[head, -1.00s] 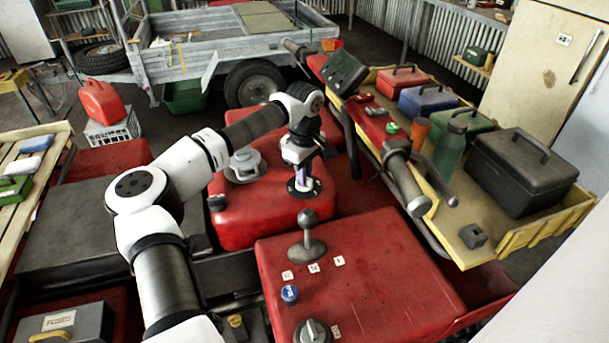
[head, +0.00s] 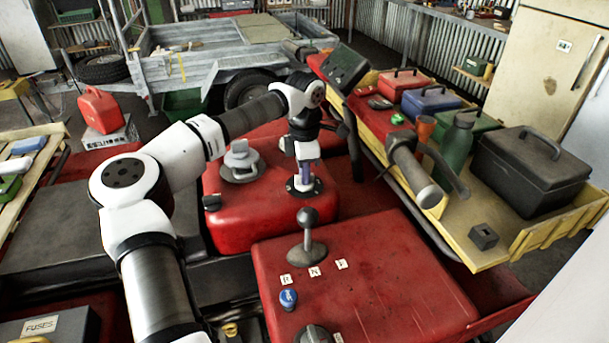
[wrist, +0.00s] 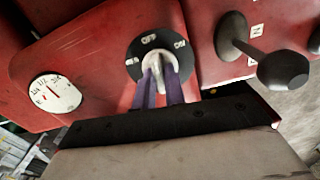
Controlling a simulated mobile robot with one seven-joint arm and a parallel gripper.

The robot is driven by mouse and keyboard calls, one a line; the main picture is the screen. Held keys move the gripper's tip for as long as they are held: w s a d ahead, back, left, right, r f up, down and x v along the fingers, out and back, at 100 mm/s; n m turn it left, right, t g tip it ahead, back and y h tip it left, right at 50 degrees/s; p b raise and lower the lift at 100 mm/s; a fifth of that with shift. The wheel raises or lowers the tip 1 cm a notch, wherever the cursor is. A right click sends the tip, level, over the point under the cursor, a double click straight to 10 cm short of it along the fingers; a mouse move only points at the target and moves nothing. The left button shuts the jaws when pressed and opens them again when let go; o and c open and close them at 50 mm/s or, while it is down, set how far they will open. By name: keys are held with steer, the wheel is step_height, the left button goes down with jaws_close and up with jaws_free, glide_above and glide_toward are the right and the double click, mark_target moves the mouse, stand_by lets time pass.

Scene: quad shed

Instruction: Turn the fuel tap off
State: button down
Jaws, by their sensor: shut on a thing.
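The fuel tap is a pale lever (wrist: 154,62) on a round black plate (wrist: 136,70) marked OFF, ON and RES, set in the red bodywork. In the wrist view the lever's upper end lies close below the OFF mark; its exact angle is partly hidden by my fingers. My gripper (wrist: 160,84) has its two purple fingers shut on the lever, one on each side. In the head view my gripper (head: 305,173) points down at the black plate (head: 292,188) on the red tank; the lever is hidden there.
A gear lever (head: 309,228) with a black knob stands in front. A grey cap (head: 241,163) sits left of my gripper. The handlebar grip (head: 416,177) lies to the right. A fuel gauge (wrist: 54,93) is left of the tap. A yellow tray (head: 500,241) holds toolboxes.

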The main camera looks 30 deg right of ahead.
steer(key=shift+n, duration=0.5)
steer(key=c, duration=1.5)
jaws_free()
steer(key=shift+o, duration=0.2)
step_height(320, 180, up, 14)
steer(key=b, duration=0.2)
steer(key=shift+b, duration=0.35)
steer(key=shift+f, duration=0.15)
